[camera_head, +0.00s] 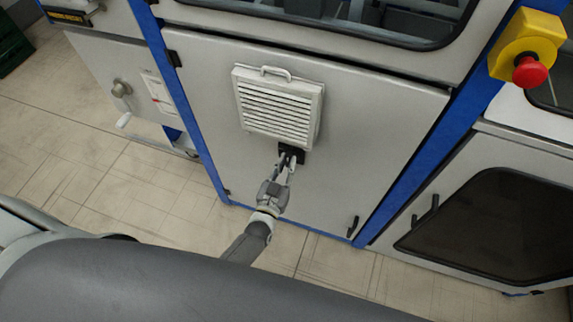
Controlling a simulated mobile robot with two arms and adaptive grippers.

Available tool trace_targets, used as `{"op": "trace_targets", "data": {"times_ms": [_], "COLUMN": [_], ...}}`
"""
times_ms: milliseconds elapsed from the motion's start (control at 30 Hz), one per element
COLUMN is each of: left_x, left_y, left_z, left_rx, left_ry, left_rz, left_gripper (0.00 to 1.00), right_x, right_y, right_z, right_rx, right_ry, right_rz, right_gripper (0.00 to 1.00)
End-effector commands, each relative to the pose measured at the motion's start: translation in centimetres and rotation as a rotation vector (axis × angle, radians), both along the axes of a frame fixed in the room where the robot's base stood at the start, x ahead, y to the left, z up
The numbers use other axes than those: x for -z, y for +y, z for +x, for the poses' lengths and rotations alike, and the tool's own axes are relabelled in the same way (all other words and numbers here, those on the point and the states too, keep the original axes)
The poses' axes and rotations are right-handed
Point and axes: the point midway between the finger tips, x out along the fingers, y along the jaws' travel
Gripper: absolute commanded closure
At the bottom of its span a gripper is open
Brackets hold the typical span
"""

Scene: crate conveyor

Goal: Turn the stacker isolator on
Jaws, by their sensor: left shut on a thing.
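A small black switch (282,148), which looks like the isolator, sits on the grey cabinet door (370,130) just below a white louvred vent (270,108). My left gripper (288,160) reaches up to it from below, with its fingers closed at the front of the switch. It is shut on the switch's handle. The fingers cover most of the handle, so I cannot tell which way it is turned. My right gripper is not in view.
A red emergency button (530,71) on a yellow housing is at the upper right. A panel with a round knob (121,89) stands at the left. Blue frame posts (430,130) flank the door. Tiled floor lies clear at left.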

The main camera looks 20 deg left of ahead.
Motion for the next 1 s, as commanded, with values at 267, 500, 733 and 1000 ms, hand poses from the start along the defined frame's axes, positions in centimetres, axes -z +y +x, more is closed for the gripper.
{"op": "trace_targets", "data": {"times_ms": [267,500,733,1000], "left_x": [0.1,0.1,0.0,0.1], "left_y": [0.0,0.0,0.0,0.1], "left_z": [0.0,0.0,0.0,-2.0], "left_rx": [0.000,0.000,0.000,0.000], "left_ry": [0.003,0.002,0.000,0.003], "left_rz": [0.000,0.000,0.000,0.000], "left_gripper": [1.00,0.62,0.62,0.62], "right_x": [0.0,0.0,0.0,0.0], "right_y": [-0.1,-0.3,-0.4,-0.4], "right_z": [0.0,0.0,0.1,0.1], "right_rx": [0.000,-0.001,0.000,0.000], "right_ry": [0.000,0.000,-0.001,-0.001], "right_rz": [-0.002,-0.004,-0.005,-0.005], "right_gripper": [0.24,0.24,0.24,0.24]}}
